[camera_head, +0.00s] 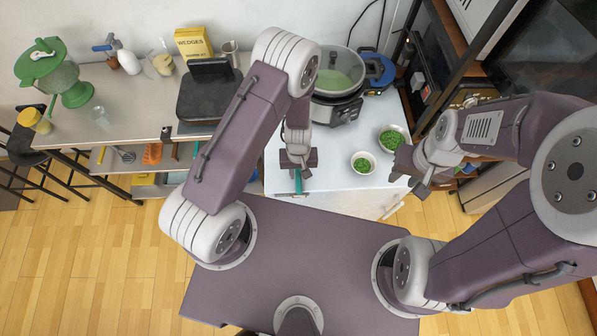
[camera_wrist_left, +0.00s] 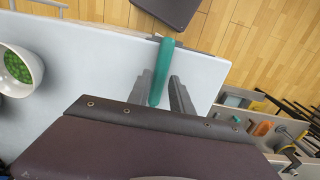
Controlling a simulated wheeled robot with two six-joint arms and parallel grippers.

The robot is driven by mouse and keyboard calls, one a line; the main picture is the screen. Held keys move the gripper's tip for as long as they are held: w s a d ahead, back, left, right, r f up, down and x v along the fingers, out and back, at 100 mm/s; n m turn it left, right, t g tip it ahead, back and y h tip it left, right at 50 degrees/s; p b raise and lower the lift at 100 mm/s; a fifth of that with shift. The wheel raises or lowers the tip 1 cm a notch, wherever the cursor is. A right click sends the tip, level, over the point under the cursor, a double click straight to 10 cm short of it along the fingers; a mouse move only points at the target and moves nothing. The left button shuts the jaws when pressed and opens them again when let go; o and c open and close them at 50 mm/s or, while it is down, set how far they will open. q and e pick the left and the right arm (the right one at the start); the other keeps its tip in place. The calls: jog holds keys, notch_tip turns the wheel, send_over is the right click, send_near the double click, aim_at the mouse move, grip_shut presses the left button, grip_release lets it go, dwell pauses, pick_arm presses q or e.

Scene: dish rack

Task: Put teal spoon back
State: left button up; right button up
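The teal spoon (camera_wrist_left: 162,68) lies at the edge of the white counter (camera_wrist_left: 85,60), one end reaching past the edge. It also shows in the head view as a small teal strip (camera_head: 298,181), largely hidden by my left gripper (camera_head: 299,172). In the left wrist view my left gripper (camera_wrist_left: 160,76) has its fingers apart, one on each side of the spoon, with a gap visible at the right finger. My right gripper (camera_head: 418,180) is beside the counter's right side, away from the spoon; its finger opening is unclear.
Two bowls of green pieces (camera_head: 363,163) (camera_head: 392,138) and a pan (camera_head: 338,72) on a cooker stand on the counter. A lower shelf at left (camera_head: 128,161) holds a spatula and other utensils. A dark grill (camera_head: 209,92) is above it. Stools stand at far left.

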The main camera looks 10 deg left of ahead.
dwell(0.4)
pick_arm(q)
jog(key=o, duration=0.6)
jog(key=shift+c, duration=0.2)
notch_tip(320, 180, up, 9)
jog(key=p, duration=0.5)
jog(key=shift+w, duration=0.15)
jog(key=shift+a, duration=0.1)
